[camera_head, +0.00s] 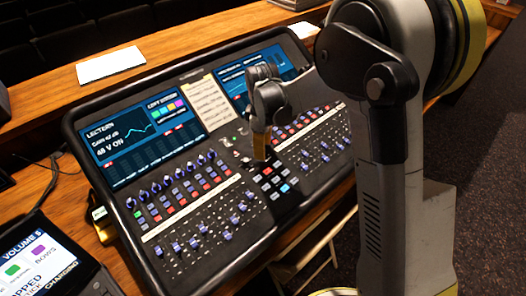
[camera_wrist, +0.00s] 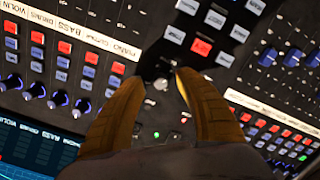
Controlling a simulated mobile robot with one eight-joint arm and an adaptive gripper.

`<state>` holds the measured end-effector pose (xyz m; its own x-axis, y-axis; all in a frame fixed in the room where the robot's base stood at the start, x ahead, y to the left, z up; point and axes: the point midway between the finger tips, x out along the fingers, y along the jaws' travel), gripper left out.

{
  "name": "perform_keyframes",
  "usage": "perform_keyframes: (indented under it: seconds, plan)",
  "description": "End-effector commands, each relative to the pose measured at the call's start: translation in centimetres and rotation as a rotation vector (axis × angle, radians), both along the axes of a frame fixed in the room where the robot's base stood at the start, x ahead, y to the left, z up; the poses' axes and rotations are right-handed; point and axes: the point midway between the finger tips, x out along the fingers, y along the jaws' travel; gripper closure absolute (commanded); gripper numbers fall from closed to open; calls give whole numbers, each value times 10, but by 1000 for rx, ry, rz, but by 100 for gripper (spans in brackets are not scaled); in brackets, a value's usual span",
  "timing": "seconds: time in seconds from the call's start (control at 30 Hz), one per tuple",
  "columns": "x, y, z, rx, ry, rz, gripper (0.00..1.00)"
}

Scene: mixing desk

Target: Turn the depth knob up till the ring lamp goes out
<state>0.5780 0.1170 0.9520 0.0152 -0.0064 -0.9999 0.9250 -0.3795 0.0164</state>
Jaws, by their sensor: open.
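The mixing desk (camera_head: 150,238) lies tilted across the wooden table. My gripper (camera_head: 260,145) is over its middle section, just above the block of square buttons. In the wrist view my gripper (camera_wrist: 158,76) shows two orange fingers spread apart. A dark, round-looking shape (camera_wrist: 157,60) lies between and just beyond the fingertips; it may be a knob, but I cannot read a label or tell whether the fingers touch it. A small green light (camera_wrist: 156,135) and a small red light (camera_wrist: 184,120) glow between the fingers. I cannot make out which is the depth knob or ring lamp.
Square buttons (camera_wrist: 202,47), one red, lie close beyond the fingertips. Rows of blue knobs (camera_wrist: 58,98) and coloured buttons flank the fingers. The desk has a left screen (camera_head: 140,125), a right screen (camera_head: 262,75) and a paper note (camera_head: 208,103) between them. A separate device (camera_head: 45,262) stands at lower left.

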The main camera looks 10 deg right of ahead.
Motion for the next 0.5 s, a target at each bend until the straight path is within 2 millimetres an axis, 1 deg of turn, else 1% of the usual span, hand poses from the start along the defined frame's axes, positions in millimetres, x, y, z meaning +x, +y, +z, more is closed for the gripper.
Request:
perform_keyframes:
  seconds: [0.03, 0.1, 0.37, 0.4, 0.47, 0.5]
  plan:
    - [0, 0, -5, 0, 0, 0, 59]
    - [0, 0, -8, 0, 0, 0, 59]
    - [0, 0, -9, 0, 0, 0, 59]
    - [0, 0, -9, 0, 0, 0, 64]
    - [0, 0, -9, 0, 0, 0, 82]
    - [0, 0, -9, 0, 0, 0, 94]
